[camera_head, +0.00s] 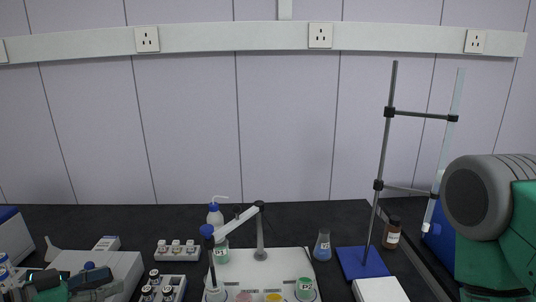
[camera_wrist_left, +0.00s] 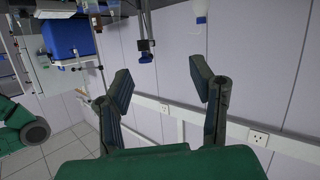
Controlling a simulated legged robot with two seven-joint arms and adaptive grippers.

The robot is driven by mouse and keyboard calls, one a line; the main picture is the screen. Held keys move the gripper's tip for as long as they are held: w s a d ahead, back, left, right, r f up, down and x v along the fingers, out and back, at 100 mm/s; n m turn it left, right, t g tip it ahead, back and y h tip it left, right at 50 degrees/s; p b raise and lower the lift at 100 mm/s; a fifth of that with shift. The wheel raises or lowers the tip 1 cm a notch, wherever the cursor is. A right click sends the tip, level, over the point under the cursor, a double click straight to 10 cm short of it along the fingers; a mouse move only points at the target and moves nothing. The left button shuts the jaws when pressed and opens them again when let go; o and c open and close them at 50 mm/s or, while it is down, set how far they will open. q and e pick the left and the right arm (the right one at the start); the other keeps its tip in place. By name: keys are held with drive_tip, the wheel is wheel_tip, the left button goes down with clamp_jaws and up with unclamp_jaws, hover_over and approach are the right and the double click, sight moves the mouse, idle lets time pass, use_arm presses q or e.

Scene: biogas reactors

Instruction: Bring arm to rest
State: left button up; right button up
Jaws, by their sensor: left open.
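My left gripper (camera_head: 62,283) shows in part at the lower left of the head view, low in front of a pale instrument on the bench. In the left wrist view my left gripper (camera_wrist_left: 160,76) is open, its two dark fingers wide apart with nothing between them. It points toward the panelled wall and a rail with sockets. My right arm, green with a grey joint, fills the right edge of the head view. Its gripper is out of view.
The black bench (camera_head: 340,215) carries a retort stand (camera_head: 385,150) on a blue base, a brown bottle (camera_head: 392,232), a flask (camera_head: 322,246), a white tray (camera_head: 285,260) with containers, a wash bottle (camera_head: 216,215) and vial racks (camera_head: 177,250). The bench's back strip is mostly clear.

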use_arm(q)
drive_tip(key=s+f+n+g+y, duration=0.25)
drive_tip(key=s+f, duration=0.25)
drive_tip(key=f, duration=0.4)
drive_tip(key=s+f+n+g+y, duration=0.1)
drive_tip(key=s+f+g+y, duration=0.15)
drive_tip(key=s+f, duration=0.4)
drive_tip(key=s+d+f+n+g+y, duration=0.15)
drive_tip(key=s+f+g, duration=0.3)
drive_tip(key=s, duration=0.45)
drive_tip(key=s+d+f+n+g+y, duration=0.1)
drive_tip(key=s+d+f+g+y, duration=0.15)
drive_tip(key=s+f, duration=0.45)
wheel_tip(320, 180, down, 10)
drive_tip(key=w+b, duration=0.1)
drive_tip(key=b, duration=1.1)
drive_tip(key=shift+w+r+m+t+h+b, duration=0.2)
drive_tip(key=shift+m+t+h+b, duration=0.1)
drive_tip(key=shift+m+t, duration=0.1)
use_arm(e)
wheel_tip(320, 180, down, 12)
drive_tip(key=shift+s+a+f, duration=0.15)
drive_tip(key=shift+a+f, duration=0.05)
drive_tip(key=shift+a, duration=0.15)
use_arm(q)
drive_tip(key=shift+f, duration=0.1)
use_arm(e)
drive_tip(key=shift+a, duration=0.15)
